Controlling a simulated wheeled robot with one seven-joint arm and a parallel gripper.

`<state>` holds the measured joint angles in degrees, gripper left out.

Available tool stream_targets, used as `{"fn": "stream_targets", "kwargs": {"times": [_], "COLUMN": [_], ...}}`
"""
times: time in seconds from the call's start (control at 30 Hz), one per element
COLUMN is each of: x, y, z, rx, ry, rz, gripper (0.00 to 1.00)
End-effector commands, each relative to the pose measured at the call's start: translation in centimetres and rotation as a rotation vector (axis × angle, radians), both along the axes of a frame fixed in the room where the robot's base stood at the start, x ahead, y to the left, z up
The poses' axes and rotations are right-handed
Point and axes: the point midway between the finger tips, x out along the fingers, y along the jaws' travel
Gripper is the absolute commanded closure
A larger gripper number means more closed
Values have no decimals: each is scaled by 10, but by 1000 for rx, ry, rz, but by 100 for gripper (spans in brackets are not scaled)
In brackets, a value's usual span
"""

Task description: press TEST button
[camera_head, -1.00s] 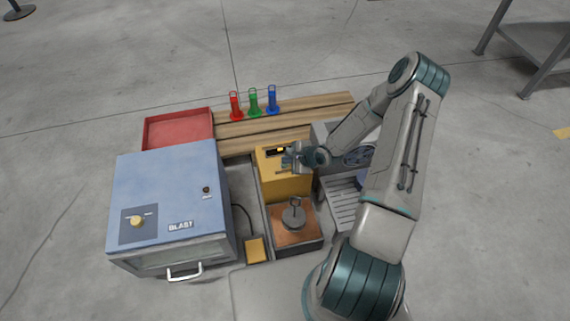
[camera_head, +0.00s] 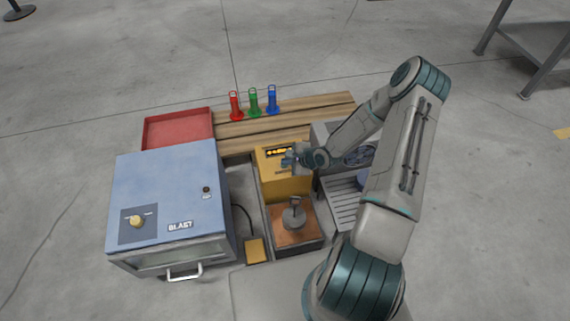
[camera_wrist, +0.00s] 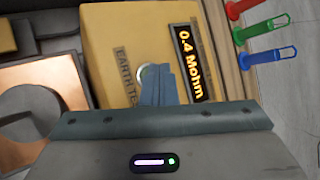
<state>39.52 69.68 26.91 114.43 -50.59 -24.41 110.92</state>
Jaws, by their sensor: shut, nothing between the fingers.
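The yellow tester box (camera_head: 288,186) stands in the middle of the bench. Its lit display (camera_wrist: 187,62) reads "0.4 Mohm" in the wrist view, and the display also shows in the head view (camera_head: 277,153). Beside the display, a label (camera_wrist: 125,75) reads "EARTH TE", the rest hidden by my fingers. A round, pale-rimmed button (camera_wrist: 143,72) shows beside the label, mostly covered by my fingertips. My gripper (camera_wrist: 157,70) is shut and empty, its tips over the button. I cannot tell whether they touch it. In the head view my gripper (camera_head: 288,160) is at the box's top right.
A blue BLAST cabinet (camera_head: 168,187) stands left and a red tray (camera_head: 178,130) behind it. A hooked weight (camera_head: 293,216) sits on a copper plate (camera_head: 283,238) in front of the box. Red, green and blue tubes (camera_head: 253,103) stand on planks behind.

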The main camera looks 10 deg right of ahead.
Motion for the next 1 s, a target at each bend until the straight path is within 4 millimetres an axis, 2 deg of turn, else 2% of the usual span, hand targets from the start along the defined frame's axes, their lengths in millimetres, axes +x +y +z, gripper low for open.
{"fn": "stream_targets", "kwargs": {"times": [0.4, 0.77, 1.0], "x": [0, 0, 0], "y": [0, 0, 0], "z": [-2, 15, 14], "rx": [0, 1, 0], "ry": [2, 1, 1], "rz": [-1, -1, 0], "gripper": [100, 100, 100]}}
